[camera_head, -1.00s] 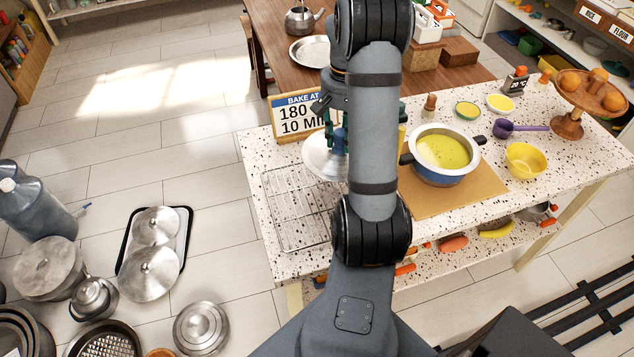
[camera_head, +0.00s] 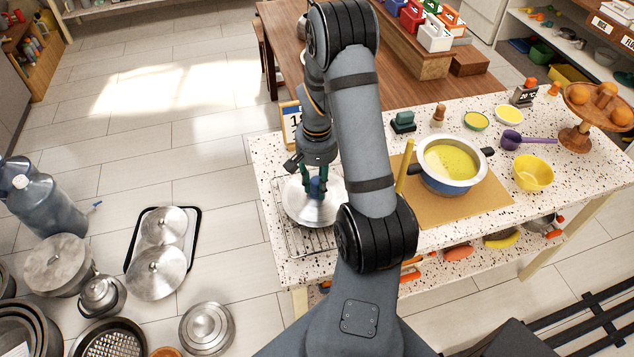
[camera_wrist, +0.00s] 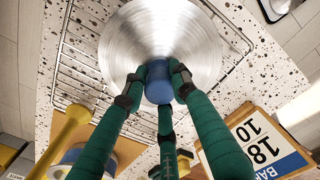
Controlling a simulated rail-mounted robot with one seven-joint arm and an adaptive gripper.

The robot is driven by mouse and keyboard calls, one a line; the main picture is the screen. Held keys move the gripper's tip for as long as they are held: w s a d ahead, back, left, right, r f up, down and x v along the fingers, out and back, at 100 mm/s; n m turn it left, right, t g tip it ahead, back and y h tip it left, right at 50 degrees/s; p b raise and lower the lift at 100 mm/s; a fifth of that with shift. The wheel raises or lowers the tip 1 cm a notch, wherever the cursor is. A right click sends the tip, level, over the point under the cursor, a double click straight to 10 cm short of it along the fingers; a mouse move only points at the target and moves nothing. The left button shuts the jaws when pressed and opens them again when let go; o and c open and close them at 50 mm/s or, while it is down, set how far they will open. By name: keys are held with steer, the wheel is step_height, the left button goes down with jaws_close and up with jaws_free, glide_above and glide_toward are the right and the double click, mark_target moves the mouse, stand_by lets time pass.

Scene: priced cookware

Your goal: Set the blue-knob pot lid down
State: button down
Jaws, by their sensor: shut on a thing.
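The pot lid is a round silver disc (camera_head: 306,210) with a blue knob (camera_head: 316,187). It also shows in the wrist view (camera_wrist: 165,35), where its blue knob (camera_wrist: 158,82) sits between my fingers. My gripper (camera_head: 314,178) has green fingers and is shut on the knob from above. The lid is over the wire rack (camera_head: 290,236) on the speckled counter, hiding much of the rack. I cannot tell whether the lid touches the rack. In the wrist view, rack wires (camera_wrist: 78,70) show around the lid.
A blue pot of yellow soup (camera_head: 452,163) stands on a brown board (camera_head: 480,200) to the right. A yellow-handled thing (camera_head: 404,165) rises beside it. A bake sign (camera_head: 290,122) stands behind the rack. A yellow bowl (camera_head: 532,172) is farther right.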

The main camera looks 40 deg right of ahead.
steer(key=shift+f, duration=0.2)
steer(key=c, duration=1.4)
jaws_free()
steer(key=shift+r, duration=0.15)
step_height(320, 180, up, 12)
steer(key=shift+r, duration=0.1)
